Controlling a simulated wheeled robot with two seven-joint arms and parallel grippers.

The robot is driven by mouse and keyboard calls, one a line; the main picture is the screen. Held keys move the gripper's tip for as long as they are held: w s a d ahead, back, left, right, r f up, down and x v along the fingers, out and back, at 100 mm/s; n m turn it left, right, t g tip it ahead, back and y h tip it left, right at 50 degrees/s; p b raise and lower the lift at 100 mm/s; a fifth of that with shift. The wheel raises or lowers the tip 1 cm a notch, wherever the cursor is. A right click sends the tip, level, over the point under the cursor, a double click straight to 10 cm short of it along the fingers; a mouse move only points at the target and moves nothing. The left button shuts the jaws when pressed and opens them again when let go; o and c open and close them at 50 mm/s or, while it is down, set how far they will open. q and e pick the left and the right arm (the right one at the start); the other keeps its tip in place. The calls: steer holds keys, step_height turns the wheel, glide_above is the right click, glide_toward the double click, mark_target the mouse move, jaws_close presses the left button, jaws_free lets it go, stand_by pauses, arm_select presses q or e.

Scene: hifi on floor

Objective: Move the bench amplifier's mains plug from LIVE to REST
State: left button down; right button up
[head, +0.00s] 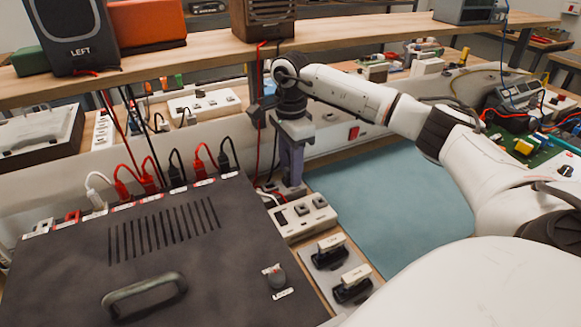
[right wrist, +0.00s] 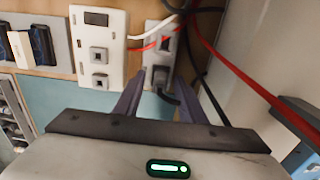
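My right gripper (head: 291,180) points down behind the white power strip (head: 302,214), over a narrower pale socket strip (right wrist: 164,38). In the right wrist view, its fingers (right wrist: 159,88) stand apart on either side of a grey plug (right wrist: 160,76) with a dark cable. I cannot tell whether they touch it. The plug sits at the near end of the narrower strip. The white strip (right wrist: 98,45) beside it has a switch and square sockets. LIVE and REST labels are not readable. My left gripper is not in view.
A large dark box (head: 180,240) with a handle and red, black and white plugs fills the left front. A plate with two black white-topped pieces (head: 329,252) lies beside it. A blue mat (head: 390,200) is clear. Red and dark cables (right wrist: 235,70) hang near the gripper.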

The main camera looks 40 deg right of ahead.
step_height(320, 180, up, 15)
steer(key=p, duration=0.5)
steer(key=shift+r, duration=0.2)
stand_by(0.7)
stand_by(2.6)
